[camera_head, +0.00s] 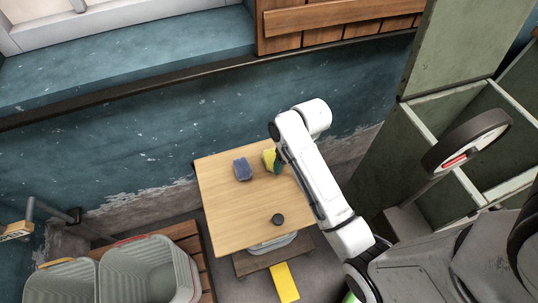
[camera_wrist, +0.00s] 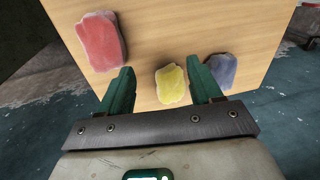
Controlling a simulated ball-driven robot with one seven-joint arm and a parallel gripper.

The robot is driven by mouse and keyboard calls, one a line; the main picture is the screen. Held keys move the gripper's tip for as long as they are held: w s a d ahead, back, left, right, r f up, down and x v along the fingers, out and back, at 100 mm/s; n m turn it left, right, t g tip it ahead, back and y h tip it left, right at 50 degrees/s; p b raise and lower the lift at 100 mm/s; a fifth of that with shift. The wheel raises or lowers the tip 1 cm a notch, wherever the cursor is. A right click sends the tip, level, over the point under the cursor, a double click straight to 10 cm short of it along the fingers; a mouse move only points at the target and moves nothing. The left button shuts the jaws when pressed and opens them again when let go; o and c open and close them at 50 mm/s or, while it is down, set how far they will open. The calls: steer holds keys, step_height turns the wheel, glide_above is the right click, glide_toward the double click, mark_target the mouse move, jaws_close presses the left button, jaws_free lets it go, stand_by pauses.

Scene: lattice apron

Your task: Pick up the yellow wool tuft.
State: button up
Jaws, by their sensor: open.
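The yellow wool tuft (camera_wrist: 172,84) lies on the pale wooden table top (camera_wrist: 165,28). In the wrist view it shows between the two green fingers of my gripper (camera_wrist: 162,72), closer to the right finger. My gripper is open and empty, and I cannot tell its exact height above the tuft. In the head view the yellow tuft (camera_head: 268,157) is at the far side of the table, partly covered by my gripper.
A blue tuft (camera_wrist: 222,70) lies just beyond the right finger. A red tuft (camera_wrist: 100,42) lies up and left, hidden in the head view. A dark round object (camera_head: 278,219) sits near the table's front. Pale baskets (camera_head: 140,268) stand at lower left. Green shelving (camera_head: 440,140) rises at right.

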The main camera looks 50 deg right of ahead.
steer(key=m+y+p, duration=0.1)
steer(key=m+p, duration=0.1)
glide_toward(274, 156)
steer(key=s, duration=0.1)
steer(key=shift+t, duration=0.4)
steer(key=x, duration=1)
steer(key=shift+w+a+f, duration=0.1)
steer(key=shift+w+f, duration=0.15)
steer(key=shift+c, duration=0.5)
steer(key=c, duration=0.6)
